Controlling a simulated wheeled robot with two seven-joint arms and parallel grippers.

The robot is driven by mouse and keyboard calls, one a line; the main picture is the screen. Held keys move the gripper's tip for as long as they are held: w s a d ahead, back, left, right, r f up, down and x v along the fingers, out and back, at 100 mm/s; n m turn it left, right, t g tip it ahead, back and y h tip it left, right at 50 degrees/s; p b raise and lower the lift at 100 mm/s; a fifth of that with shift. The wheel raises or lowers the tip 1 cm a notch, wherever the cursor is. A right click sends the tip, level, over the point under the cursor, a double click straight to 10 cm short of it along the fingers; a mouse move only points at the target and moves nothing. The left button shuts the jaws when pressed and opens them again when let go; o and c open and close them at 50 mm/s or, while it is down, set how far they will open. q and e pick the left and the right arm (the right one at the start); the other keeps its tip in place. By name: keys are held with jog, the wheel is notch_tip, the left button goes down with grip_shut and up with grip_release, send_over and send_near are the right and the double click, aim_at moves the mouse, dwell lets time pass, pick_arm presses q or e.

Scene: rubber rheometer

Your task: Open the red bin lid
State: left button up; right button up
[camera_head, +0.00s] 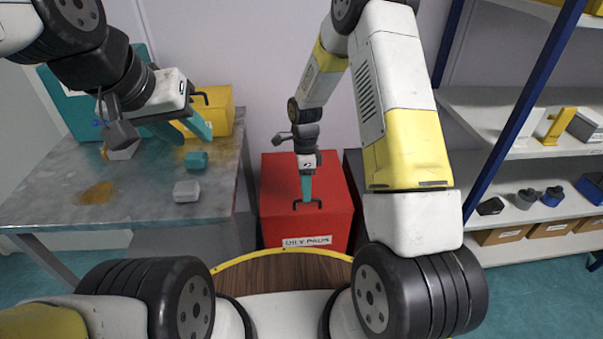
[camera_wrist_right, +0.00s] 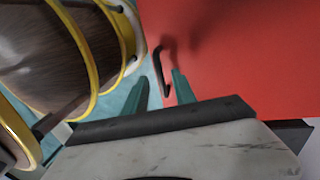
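The red bin (camera_head: 335,222) stands on the floor in the middle, its flat red lid (camera_head: 278,180) down. A dark bar handle (camera_head: 318,206) is on the lid near its front edge. My right gripper (camera_head: 308,198) points down at the handle. In the right wrist view the fingertips of that gripper (camera_wrist_right: 160,88) are apart, and the handle (camera_wrist_right: 160,70) shows between them with visible gaps on both sides. Its exact height over the lid is hard to tell. My left gripper (camera_head: 188,132) is open and empty above the table.
A metal table (camera_head: 140,188) at left carries a yellow container (camera_head: 217,112), a teal part (camera_head: 196,160), a white block (camera_head: 186,191) and a brown stain. Shelves (camera_head: 520,163) with blue posts stand at right. A wall is behind the bin.

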jog(key=shift+s+f, duration=0.1)
jog(key=shift+f, duration=0.65)
grip_shut()
dwell(0.9)
